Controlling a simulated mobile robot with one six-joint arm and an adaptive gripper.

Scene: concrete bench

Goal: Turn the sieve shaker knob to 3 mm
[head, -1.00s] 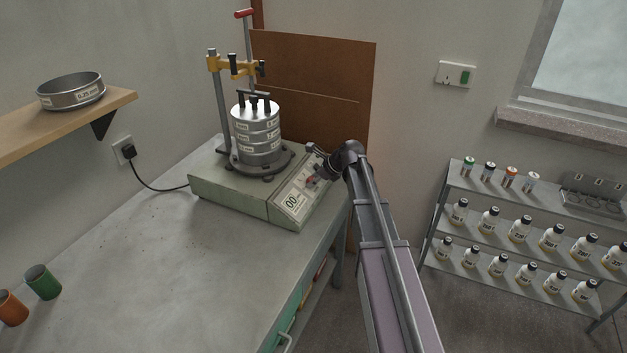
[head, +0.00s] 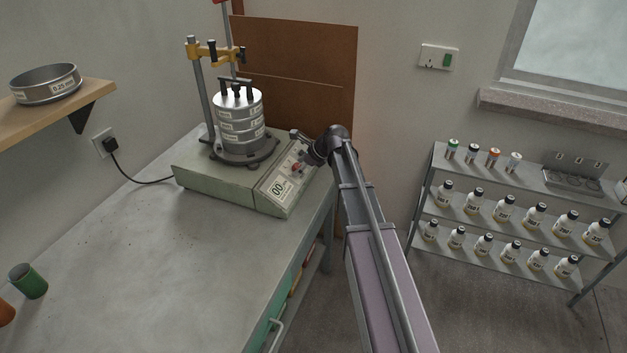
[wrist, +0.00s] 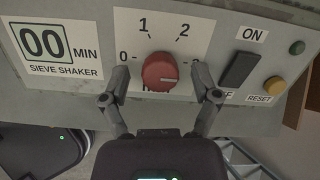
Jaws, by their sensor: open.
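The sieve shaker (head: 215,180), a pale green box with a stack of metal sieves, stands on the far end of the bench. Its red knob (wrist: 160,71) is on the front panel; it also shows small in the head view (head: 297,167). The knob's white mark points right, toward the dial's right-hand end, where the 3 is partly covered by a finger. My gripper (wrist: 161,74) is open, with one finger on each side of the knob. Small gaps seem to show, but I cannot tell whether either finger touches it.
The 00 MIN display (wrist: 43,41) is to the left. A bottle rack (head: 505,215) stands right of my arm. The near bench top (head: 160,260) is mostly clear.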

